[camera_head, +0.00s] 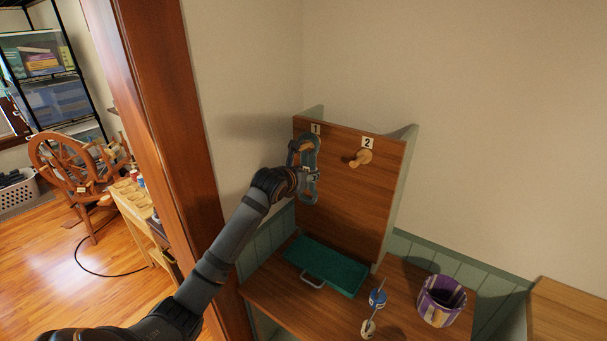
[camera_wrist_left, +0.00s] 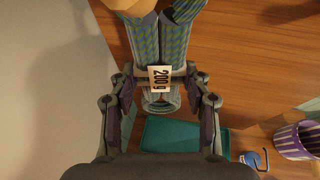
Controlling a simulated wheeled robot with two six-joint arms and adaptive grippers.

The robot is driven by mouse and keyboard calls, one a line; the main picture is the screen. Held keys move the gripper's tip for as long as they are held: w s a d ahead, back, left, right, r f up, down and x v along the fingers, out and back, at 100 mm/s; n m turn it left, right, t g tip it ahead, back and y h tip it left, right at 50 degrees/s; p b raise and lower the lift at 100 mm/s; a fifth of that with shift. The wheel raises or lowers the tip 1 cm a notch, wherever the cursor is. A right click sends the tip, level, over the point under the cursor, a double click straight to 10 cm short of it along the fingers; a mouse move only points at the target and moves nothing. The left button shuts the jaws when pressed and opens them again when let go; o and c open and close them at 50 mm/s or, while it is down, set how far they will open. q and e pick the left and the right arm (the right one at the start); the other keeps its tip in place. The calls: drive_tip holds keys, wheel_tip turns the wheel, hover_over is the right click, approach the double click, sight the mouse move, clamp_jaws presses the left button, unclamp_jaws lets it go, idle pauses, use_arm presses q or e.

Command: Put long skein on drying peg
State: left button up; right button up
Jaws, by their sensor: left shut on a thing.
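The long skein (camera_head: 316,154) is a blue-grey loop at the left side of the upright wooden board (camera_head: 345,205), in front of the peg marked 1 (camera_head: 306,147). The peg's pale wood shows within the loop's outline in the head view. My left gripper (camera_head: 306,180) is shut on the skein's lower part. In the left wrist view, the gripper (camera_wrist_left: 160,100) closes around two patterned strands (camera_wrist_left: 145,42) beside a "200 g" tag (camera_wrist_left: 160,79). A pale wooden end overlaps the strands at the top edge. I cannot tell whether the peg bears the skein.
A bare peg marked 2 (camera_head: 361,158) stands to the right. A teal tray (camera_head: 325,266) lies below the board. A blue spool-like item (camera_head: 378,297), a pale one (camera_head: 368,327) and a purple striped basket (camera_head: 441,300) stand right of it. A wooden post (camera_head: 170,110) rises at left.

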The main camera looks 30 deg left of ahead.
use_arm(q)
drive_tip(key=shift+s, duration=0.1)
drive_tip(key=shift+f, duration=0.15)
drive_tip(key=o, duration=1.2)
drive_tip(key=shift+o, duration=0.2)
drive_tip(key=v, duration=1.2)
